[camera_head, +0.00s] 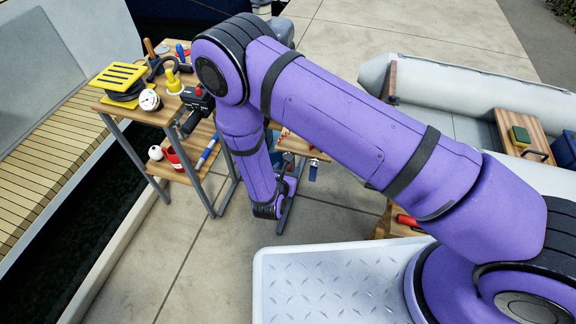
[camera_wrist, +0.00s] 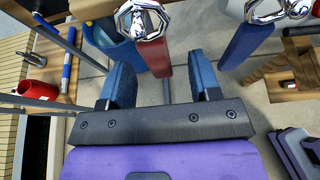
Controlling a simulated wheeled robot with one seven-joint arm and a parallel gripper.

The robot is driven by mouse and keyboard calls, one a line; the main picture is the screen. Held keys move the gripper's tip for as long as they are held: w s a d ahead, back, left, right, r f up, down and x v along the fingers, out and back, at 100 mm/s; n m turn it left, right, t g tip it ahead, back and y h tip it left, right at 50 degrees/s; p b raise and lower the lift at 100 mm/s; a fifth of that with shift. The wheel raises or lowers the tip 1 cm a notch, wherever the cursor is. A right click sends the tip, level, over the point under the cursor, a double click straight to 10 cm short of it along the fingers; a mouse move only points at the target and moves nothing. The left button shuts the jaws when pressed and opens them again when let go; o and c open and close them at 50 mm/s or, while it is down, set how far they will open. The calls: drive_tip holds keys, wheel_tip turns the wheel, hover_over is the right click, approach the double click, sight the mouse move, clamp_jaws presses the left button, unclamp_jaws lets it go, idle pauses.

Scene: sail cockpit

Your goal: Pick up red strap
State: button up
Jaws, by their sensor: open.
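The red strap (camera_wrist: 153,56) hangs in the upper middle of the wrist view, with a chrome shackle (camera_wrist: 143,19) at its top. My gripper (camera_wrist: 160,82) is open, its two blue fingers apart and nothing held between them. The strap's lower end lies in line with the gap, at the fingertips; I cannot tell how deep it sits between them. A dark blue strap (camera_wrist: 246,44) with chrome fittings hangs to its right. In the head view my arm hides most of this area, and I cannot make out the red strap there for sure.
A blue bucket (camera_wrist: 115,45) stands behind the left finger in the wrist view. The wooden workbench (camera_head: 160,112) with tools is left of my arm in the head view. A grey inflatable boat (camera_head: 460,84) lies right. Paved floor (camera_head: 190,255) is clear in front.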

drive_tip(key=x, duration=0.5)
drive_tip(key=shift+a+r, duration=0.15)
drive_tip(key=shift+r, duration=0.05)
drive_tip(key=c, duration=1)
drive_tip(key=shift+r, duration=0.3)
drive_tip(key=shift+s, duration=0.1)
